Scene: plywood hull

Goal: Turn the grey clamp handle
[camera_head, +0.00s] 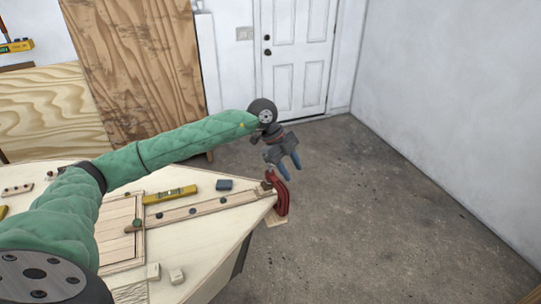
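A red clamp (281,196) sits at the right corner of the plywood table, by the end of a long wooden strip. I cannot make out its grey handle; it may be hidden or too small to tell. My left gripper (291,172) is just above and slightly right of the clamp, pointing downward. Its two blue fingers are spread apart, with nothing visible between them. I cannot tell whether a finger touches the clamp. My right gripper is not in view.
Bare concrete floor (370,220) lies open to the right. A white door (297,60) stands behind.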

